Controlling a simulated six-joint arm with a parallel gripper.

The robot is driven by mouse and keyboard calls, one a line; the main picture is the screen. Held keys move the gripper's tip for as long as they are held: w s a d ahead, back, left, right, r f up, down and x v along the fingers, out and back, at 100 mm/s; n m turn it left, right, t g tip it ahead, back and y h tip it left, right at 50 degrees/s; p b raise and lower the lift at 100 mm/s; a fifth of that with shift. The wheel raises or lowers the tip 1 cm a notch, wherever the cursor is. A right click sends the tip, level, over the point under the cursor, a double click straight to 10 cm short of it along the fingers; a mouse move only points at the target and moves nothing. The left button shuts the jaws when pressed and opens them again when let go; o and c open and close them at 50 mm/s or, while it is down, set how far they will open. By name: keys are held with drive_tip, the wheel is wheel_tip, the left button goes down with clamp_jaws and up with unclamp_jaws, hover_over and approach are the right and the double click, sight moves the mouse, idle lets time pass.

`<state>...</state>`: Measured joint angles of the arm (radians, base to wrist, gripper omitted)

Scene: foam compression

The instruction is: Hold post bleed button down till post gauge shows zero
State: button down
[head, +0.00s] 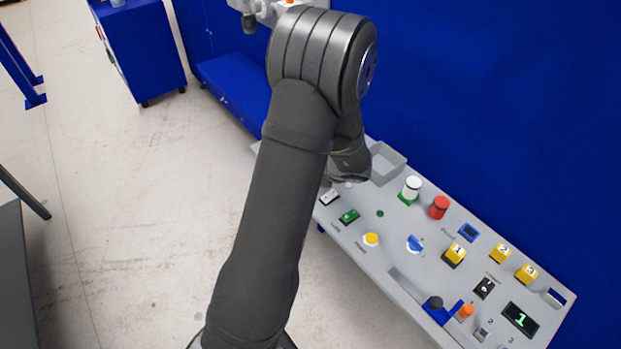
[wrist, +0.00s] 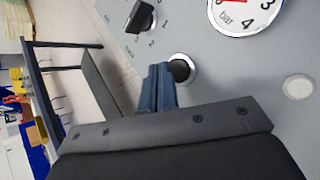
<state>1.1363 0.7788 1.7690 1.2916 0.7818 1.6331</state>
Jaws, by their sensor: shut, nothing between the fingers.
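In the wrist view my gripper (wrist: 162,72) is shut and empty, its blue fingers together. The fingertips are at the left edge of a black round button (wrist: 181,70) in a silver ring and overlap it in the picture. I cannot tell whether they touch it or press it down. A white-faced gauge marked bar (wrist: 243,12) is above and to the right, cut off by the top edge. Some red shows on its dial, but its reading cannot be made out. In the head view my arm hides the gripper.
A black selector knob (wrist: 140,17) is left of the gauge and a pale round disc (wrist: 297,87) is at right, on the same grey panel (wrist: 240,65). The head view shows a sloped console (head: 400,262) with several buttons, and a blue cabinet (head: 145,50).

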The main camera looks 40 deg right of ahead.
drive_tip(key=shift+f, duration=0.6)
idle(1.5)
drive_tip(key=shift+r, duration=0.15)
idle(0.3)
drive_tip(key=shift+r, duration=0.85)
drive_tip(key=shift+r, duration=0.1)
drive_tip(key=shift+r, duration=2.45)
drive_tip(key=shift+r, duration=1.9)
